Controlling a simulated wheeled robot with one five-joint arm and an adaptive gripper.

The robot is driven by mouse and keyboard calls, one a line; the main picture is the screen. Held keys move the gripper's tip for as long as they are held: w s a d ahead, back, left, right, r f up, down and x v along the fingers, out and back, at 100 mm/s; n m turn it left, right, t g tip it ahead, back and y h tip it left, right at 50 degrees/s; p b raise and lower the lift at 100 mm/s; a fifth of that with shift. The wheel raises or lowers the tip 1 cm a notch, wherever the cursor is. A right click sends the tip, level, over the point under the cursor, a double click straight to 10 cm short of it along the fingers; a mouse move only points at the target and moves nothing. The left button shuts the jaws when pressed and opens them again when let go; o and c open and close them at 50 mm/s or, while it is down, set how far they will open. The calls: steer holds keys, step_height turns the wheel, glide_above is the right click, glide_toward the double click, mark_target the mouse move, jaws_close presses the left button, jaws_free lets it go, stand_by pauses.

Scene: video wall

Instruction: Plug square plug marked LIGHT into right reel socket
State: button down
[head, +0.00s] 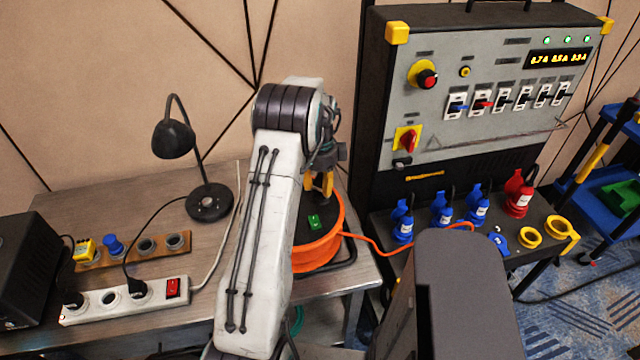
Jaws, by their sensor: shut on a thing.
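My gripper (319,184) is over the back of the orange cable reel (318,262), mostly hidden behind my white arm. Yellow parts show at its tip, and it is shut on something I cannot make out. The reel stands at the table's right end. A green piece (313,221) shows on its dark top; my arm covers its left side, and its sockets cannot be told apart. A yellow squarish plug (85,250) with a label sits in a wooden holder (176,241) at the left. I cannot read LIGHT on any plug.
A blue plug (113,244) shares the holder. A white power strip (107,306) lies in front, and a black lamp (208,203) stands behind. At the right, a control cabinet (500,110) has blue and red plugs on its ledge. An orange cable (385,251) runs there from the reel.

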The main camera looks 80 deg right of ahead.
mark_target(320, 176)
steer(key=shift+f+b, duration=0.6)
steer(key=shift+f, duration=0.25)
stand_by(0.3)
steer(key=shift+c, duration=1.7)
jaws_free()
steer(key=shift+r, duration=0.2)
steer(key=shift+r+p, duration=2)
steer(key=shift+r, duration=0.9)
